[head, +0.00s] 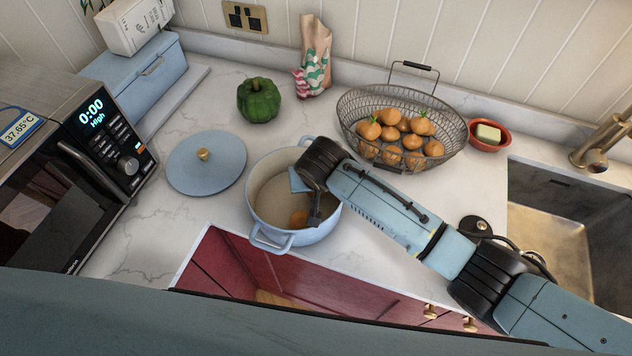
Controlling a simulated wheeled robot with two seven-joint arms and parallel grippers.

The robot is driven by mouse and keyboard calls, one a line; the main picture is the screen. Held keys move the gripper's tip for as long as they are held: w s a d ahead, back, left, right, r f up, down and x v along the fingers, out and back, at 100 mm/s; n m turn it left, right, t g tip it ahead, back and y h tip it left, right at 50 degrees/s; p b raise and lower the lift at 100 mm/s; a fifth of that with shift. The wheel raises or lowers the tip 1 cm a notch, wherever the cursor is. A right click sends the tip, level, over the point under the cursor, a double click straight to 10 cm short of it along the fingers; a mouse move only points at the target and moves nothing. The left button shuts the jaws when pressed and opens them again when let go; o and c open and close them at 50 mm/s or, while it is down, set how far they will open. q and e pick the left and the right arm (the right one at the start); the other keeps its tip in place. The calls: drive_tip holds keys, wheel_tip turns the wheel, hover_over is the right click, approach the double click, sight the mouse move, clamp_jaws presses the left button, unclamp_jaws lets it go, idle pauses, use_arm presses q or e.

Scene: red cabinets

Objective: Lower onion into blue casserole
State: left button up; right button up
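The blue casserole (262,230) stands uncovered on the counter, with a pale inside. Its round blue lid (207,170) with a brass knob lies on the counter to its left. My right gripper (309,217) reaches down inside the casserole from above. A brown onion (298,218) is low in the casserole, right beside the dark fingertip. Only one finger shows clearly, so I cannot tell whether the onion is gripped or whether it touches the bottom. My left gripper is not in view.
A wire basket (353,112) with several onions stands behind my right arm. A green pepper (259,100) and a patterned bag (314,58) are at the back. A microwave (60,180) is left; a soap dish (503,144) and sink (560,230) are right.

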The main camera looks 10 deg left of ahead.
drive_tip(key=shift+f, duration=0.15)
drive_tip(key=o, duration=1.1)
drive_tip(key=p+v, duration=0.1)
drive_tip(key=v, duration=1.2)
drive_tip(key=shift+s, duration=0.15)
